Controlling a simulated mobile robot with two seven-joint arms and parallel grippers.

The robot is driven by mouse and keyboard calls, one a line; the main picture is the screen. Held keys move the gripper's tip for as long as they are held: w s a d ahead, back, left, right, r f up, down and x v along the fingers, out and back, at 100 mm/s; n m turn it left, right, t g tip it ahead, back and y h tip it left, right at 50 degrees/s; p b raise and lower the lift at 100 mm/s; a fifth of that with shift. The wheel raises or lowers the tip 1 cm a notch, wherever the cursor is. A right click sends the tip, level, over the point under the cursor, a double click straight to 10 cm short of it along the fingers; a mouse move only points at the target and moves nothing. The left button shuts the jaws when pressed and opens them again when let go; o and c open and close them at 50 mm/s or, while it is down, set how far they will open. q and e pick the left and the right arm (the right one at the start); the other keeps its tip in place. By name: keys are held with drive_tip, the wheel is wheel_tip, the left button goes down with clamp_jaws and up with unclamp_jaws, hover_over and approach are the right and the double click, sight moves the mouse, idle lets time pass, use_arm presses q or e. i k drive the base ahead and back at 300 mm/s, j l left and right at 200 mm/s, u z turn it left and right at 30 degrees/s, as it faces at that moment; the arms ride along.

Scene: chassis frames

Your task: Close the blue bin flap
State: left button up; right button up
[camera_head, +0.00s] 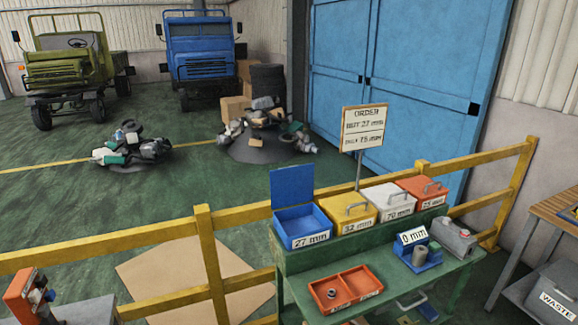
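The blue bin (302,226), labelled 27 mm, stands at the left end of the row on the green bench. Its blue flap (292,186) stands upright at the bin's back edge, so the bin is open. The inside looks empty from here. Neither of my grippers shows in the head view.
A yellow bin (348,209), a white bin (390,200) and an orange-red bin (422,190) with handled lids stand to the right. In front are an orange tray (345,287) and a blue block device (418,254). An order sign (362,130) and yellow rail (205,250) stand behind.

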sight(294, 185)
drive_tip(key=i+j, duration=0.55)
drive_tip(key=i, duration=0.3)
drive_tip(key=i+j+z, duration=0.1)
drive_tip(key=z, duration=1.35)
drive_tip(key=i+j, duration=0.05)
